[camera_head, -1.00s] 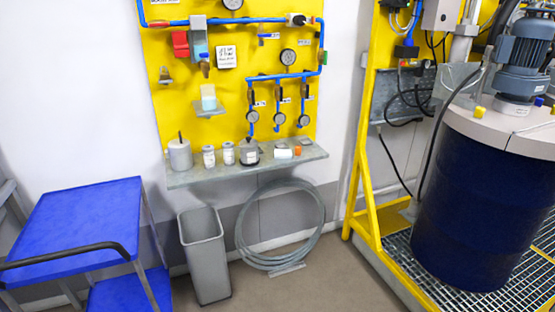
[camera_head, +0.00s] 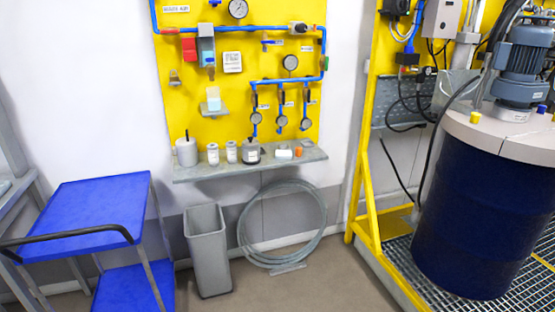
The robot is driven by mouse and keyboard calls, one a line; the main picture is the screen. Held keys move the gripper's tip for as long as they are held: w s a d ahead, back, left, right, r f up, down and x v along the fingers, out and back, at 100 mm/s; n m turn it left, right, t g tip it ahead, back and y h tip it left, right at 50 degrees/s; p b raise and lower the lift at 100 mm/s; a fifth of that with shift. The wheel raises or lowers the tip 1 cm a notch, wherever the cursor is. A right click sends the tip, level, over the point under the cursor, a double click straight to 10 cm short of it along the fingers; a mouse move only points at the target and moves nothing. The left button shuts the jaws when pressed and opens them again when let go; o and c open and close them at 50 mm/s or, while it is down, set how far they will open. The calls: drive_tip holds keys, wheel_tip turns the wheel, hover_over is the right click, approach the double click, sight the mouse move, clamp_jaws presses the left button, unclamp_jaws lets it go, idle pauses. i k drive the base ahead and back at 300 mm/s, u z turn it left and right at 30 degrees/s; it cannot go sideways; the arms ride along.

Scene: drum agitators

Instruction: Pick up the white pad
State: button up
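I cannot tell for certain which item is the white pad. A small, pale, low item (camera_head: 283,153) lies on the grey wall shelf (camera_head: 300,164), beside a small orange item. A white square with dark print (camera_head: 232,62) is on the yellow panel (camera_head: 260,90). A white and pale blue block (camera_head: 213,98) stands on a small bracket on the panel. My gripper is not in view, and nothing is seen touching these items.
Several white jars and a dark-based bottle (camera_head: 251,151) stand on the shelf. Below are a grey bin (camera_head: 207,250) and a coiled hose (camera_head: 283,225). A blue cart (camera_head: 88,210) stands left, a dark blue drum (camera_head: 480,215) right.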

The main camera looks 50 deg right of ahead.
sight(280, 154)
drive_tip(key=z, duration=0.15)
drive_tip(key=i, duration=0.9)
drive_tip(key=u, duration=0.05)
